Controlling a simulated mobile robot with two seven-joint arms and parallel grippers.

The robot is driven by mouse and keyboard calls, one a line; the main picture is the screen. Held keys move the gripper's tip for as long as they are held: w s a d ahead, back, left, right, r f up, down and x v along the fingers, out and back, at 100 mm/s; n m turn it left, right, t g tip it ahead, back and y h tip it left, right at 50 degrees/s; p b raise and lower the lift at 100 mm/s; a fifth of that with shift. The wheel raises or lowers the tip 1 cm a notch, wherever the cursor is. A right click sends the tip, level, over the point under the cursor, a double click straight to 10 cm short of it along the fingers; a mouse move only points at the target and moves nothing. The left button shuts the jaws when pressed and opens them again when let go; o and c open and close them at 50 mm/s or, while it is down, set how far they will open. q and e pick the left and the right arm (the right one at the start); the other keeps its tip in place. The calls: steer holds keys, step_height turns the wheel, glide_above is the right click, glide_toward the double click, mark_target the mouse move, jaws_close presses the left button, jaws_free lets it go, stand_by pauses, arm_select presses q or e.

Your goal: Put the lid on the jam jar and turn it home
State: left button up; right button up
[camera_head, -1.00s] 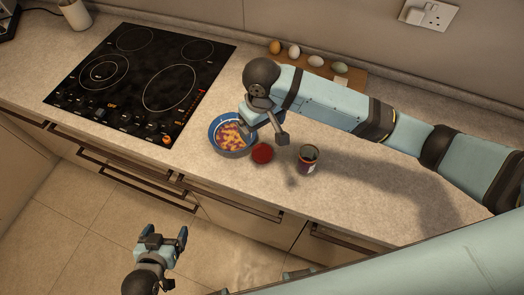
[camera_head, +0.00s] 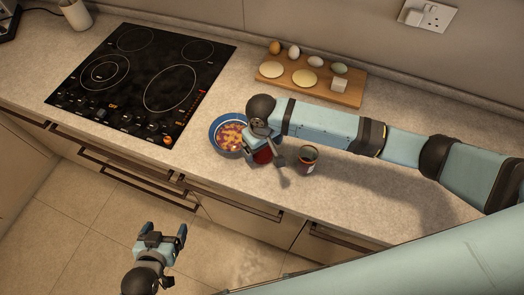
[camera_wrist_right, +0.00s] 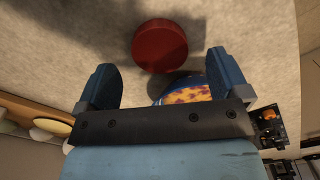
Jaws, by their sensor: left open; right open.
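The red lid (camera_head: 263,156) lies on the counter between the bowl and the jar, partly hidden by my right gripper in the head view. It shows whole in the right wrist view (camera_wrist_right: 159,45), beyond the open fingers and apart from them. The jam jar (camera_head: 308,160) stands upright and open on the counter, right of the lid. My right gripper (camera_head: 264,156) is open and empty, just over the lid; its fingers also show in the right wrist view (camera_wrist_right: 159,80). My left gripper (camera_head: 165,237) is open and empty in front of the counter, over the floor.
A blue bowl of patterned food (camera_head: 229,133) stands close left of the lid. A black hob (camera_head: 140,80) fills the counter's left. A wooden board (camera_head: 352,96) with several eggs, round pieces and a pale cube lies behind. The counter right of the jar is clear.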

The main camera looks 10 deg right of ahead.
mark_target(262, 152)
steer(key=shift+f, duration=1.45)
steer(key=c, duration=1)
steer(key=shift+r, duration=0.1)
step_height(262, 152, up, 20)
steer(key=shift+f+b, duration=0.1)
steer(key=shift+b, duration=0.6)
